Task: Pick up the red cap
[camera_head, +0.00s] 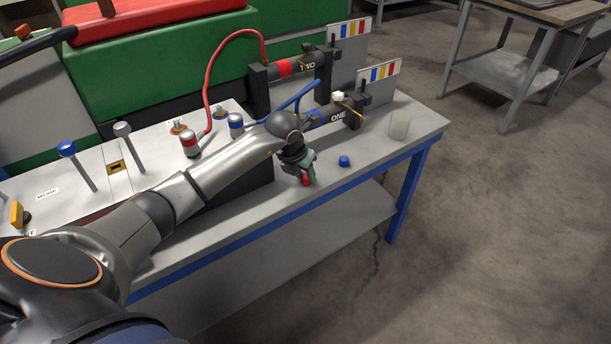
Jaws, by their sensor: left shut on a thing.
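The small red cap (306,182) is at the front part of the grey workbench top, between the fingertips of my left gripper (305,178). My left arm reaches in from the left across the bench, and the gripper points down, shut on the cap. The fingers hide part of the cap, and I cannot tell whether it still touches the bench. A blue cap (344,161) stands on the bench to the right of the gripper, apart from it. My right gripper is not in view.
Levers (129,145) stand at left. Another table (500,75) is at the back right; floor between is clear.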

